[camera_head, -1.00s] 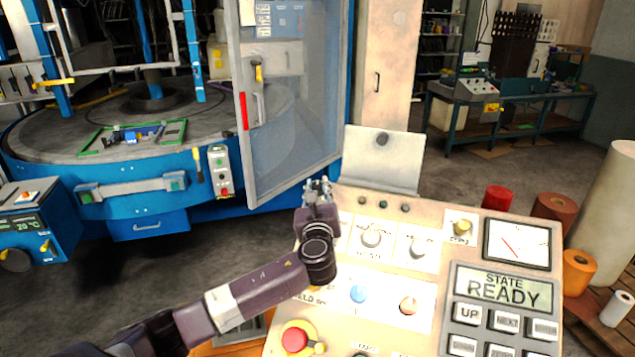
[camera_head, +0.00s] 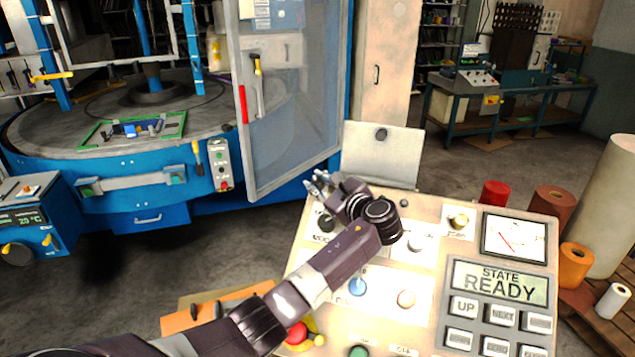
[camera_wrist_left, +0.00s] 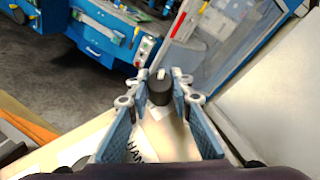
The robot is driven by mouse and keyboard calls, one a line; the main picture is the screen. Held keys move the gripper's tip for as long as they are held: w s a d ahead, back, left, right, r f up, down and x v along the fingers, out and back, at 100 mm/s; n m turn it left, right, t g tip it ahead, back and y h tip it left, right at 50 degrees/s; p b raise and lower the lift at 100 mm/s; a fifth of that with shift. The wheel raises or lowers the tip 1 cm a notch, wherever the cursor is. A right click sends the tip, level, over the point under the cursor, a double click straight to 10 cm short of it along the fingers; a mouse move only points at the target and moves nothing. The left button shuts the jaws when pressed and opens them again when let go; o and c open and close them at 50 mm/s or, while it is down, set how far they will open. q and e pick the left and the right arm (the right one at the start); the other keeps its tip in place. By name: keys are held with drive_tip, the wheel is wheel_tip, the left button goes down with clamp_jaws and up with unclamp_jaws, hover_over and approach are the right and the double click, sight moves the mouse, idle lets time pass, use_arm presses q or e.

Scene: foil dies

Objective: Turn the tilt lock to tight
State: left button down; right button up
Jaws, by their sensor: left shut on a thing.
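In the left wrist view a short black knob (camera_wrist_left: 159,92) with a white pointer mark stands between the blue-padded fingers of my left gripper (camera_wrist_left: 160,97). I take it for the tilt lock; no tight mark can be read. My left gripper (camera_head: 318,184) is shut on it at the far left corner of the control panel (camera_head: 440,215). In the head view the fingers hide this knob, and the wrist covers part of the panel behind it. My right gripper is in neither view.
Another dark knob (camera_head: 325,223) is close below the gripper. A display (camera_head: 503,287) reads READY. A raised plate (camera_head: 382,155) stands behind the panel.

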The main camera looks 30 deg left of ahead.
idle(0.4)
use_arm(q)
drive_tip(key=c, duration=1.7)
unclamp_jaws()
drive_tip(key=v, duration=1.2)
drive_tip(key=shift+w, duration=0.1)
